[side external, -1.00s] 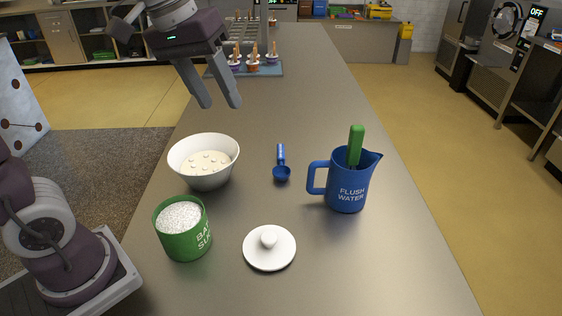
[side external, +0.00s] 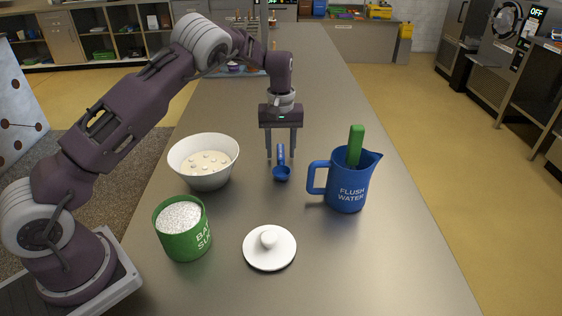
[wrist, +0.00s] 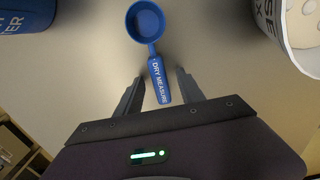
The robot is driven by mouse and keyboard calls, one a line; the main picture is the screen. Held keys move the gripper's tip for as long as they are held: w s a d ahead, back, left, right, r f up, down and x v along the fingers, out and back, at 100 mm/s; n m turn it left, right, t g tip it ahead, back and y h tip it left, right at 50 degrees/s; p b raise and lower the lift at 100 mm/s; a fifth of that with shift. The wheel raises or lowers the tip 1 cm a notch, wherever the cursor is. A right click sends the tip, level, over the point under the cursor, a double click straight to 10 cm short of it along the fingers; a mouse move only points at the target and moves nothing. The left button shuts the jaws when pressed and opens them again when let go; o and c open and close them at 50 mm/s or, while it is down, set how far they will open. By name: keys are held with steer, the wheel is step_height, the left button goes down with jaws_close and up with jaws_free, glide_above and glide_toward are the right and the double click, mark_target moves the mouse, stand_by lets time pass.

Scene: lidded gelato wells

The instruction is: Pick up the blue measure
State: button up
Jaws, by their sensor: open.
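The blue measure (side external: 282,172) is a small scoop lying on the counter between the white bowl and the blue jug. Its round cup points toward the near side and its handle points away. In the wrist view the measure (wrist: 146,22) shows its cup at the top, and its handle, lettered "DRY MEASURE", runs down between my fingers. My gripper (side external: 281,156) is open and points down over the handle, one finger on each side. In the wrist view the fingers of my gripper (wrist: 158,88) stand apart from the handle.
A white bowl (side external: 204,178) with pale contents stands left of the measure. A blue jug (side external: 347,192) marked "FLUSH WATER" with a green handle in it stands right. A green tub (side external: 184,243) and a white knobbed lid (side external: 257,253) are nearer. The counter's right side is clear.

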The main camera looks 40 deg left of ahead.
mark_target(281, 150)
steer(key=shift+f, duration=0.1)
jaws_close()
step_height(281, 150, up, 10)
stand_by(0.6)
